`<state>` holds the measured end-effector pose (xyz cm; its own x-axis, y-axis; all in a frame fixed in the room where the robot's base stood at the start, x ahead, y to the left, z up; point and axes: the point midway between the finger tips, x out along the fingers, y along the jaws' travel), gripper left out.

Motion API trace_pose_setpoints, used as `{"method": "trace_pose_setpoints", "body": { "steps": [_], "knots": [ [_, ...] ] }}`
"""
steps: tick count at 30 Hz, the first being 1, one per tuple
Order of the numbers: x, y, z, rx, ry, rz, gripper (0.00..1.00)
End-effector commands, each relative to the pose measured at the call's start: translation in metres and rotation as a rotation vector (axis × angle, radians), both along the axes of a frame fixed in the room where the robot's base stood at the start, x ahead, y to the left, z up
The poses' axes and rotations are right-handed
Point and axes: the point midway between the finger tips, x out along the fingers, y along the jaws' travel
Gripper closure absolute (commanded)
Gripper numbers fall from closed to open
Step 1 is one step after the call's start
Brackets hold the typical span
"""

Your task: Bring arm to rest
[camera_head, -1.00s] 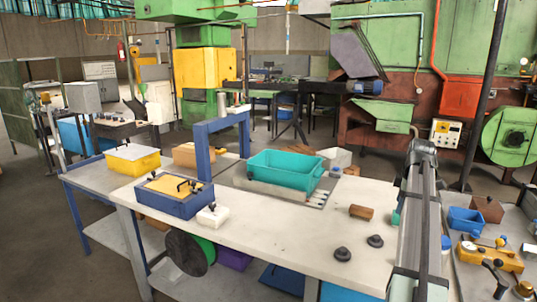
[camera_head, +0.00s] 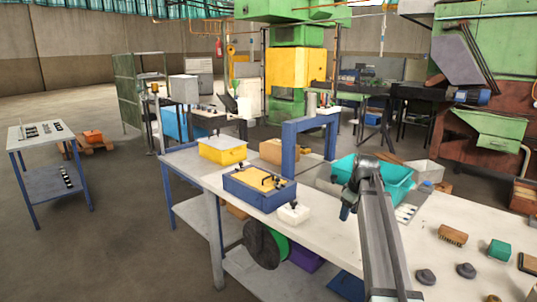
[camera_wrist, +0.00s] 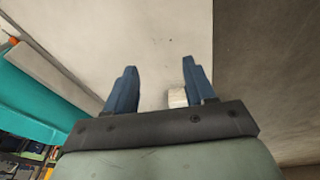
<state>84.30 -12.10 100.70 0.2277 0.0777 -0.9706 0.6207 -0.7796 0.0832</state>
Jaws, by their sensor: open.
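My arm reaches up from the bottom of the head view over the white-topped workbench (camera_head: 330,236). My gripper (camera_head: 345,212) hangs at its end, in front of the teal crate (camera_head: 402,190) and hiding part of it. In the wrist view my gripper (camera_wrist: 160,68) has its two blue fingers wide apart. A small pale block (camera_wrist: 177,97) shows between them, seemingly below on the bench. The teal crate (camera_wrist: 35,105) is at the left of that view. I see nothing held.
A blue box with a yellow top (camera_head: 259,188), a white block (camera_head: 294,213) and a blue frame (camera_head: 290,150) stand left of my gripper. A brown brush (camera_head: 453,235), a green block (camera_head: 499,249) and dark knobs (camera_head: 426,276) lie to the right.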

Motion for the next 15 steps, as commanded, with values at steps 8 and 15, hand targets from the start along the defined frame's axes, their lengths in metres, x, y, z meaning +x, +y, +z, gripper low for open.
{"method": "trace_pose_setpoints", "body": {
  "steps": [8,15],
  "knots": [
    [0.014,0.126,-0.033,0.044,0.026,-0.031,0.46],
    [-0.005,0.175,-0.106,0.059,0.092,-0.095,0.46]
  ]
}}
